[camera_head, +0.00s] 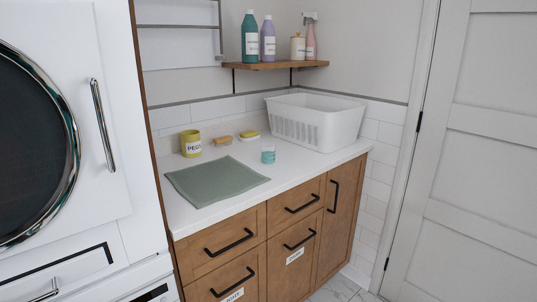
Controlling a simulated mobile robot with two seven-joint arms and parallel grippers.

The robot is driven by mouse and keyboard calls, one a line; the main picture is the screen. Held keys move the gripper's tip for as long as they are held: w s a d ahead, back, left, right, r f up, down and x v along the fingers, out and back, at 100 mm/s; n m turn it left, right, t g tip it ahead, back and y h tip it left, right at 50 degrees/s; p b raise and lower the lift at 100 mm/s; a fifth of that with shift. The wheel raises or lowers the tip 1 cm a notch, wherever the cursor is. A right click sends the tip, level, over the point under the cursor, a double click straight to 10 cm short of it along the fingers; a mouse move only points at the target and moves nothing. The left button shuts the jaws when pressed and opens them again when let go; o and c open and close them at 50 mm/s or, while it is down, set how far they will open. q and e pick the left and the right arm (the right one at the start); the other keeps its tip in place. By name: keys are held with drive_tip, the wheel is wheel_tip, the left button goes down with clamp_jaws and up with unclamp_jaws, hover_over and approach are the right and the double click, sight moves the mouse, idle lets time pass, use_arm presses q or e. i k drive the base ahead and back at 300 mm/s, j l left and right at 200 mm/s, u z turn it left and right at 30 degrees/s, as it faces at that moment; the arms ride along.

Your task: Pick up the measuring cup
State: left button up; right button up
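A small teal cup-like item (268,154), clear or pale at its top, stands on the white counter in front of the white basket. It looks like the measuring cup, but it is too small to see any markings. Nothing covers it. Neither of my grippers shows in the head view.
On the white counter (205,216) are a green cloth (215,180), a yellow peg pot (190,144), a brush (223,141), a yellow item on a dish (249,136) and a white basket (315,122). A bottle shelf (270,65) hangs above. Wooden drawers (225,245) have protruding black handles.

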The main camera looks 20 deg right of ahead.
sight(267, 149)
drive_tip(key=i+l, duration=0.15)
drive_tip(key=l, duration=0.3)
drive_tip(key=i+l, duration=0.1)
drive_tip(key=l, duration=0.3)
drive_tip(key=i+l+u, duration=0.1)
drive_tip(key=l, duration=0.35)
drive_tip(key=i+l, duration=0.15)
drive_tip(key=l, duration=0.3)
drive_tip(key=i+l, duration=0.1)
drive_tip(key=l, duration=0.35)
drive_tip(key=i+l+u, duration=0.1)
drive_tip(key=l, duration=0.35)
drive_tip(key=i+l, duration=0.15)
drive_tip(key=l, duration=0.3)
drive_tip(key=i+l, duration=0.1)
drive_tip(key=l, duration=0.35)
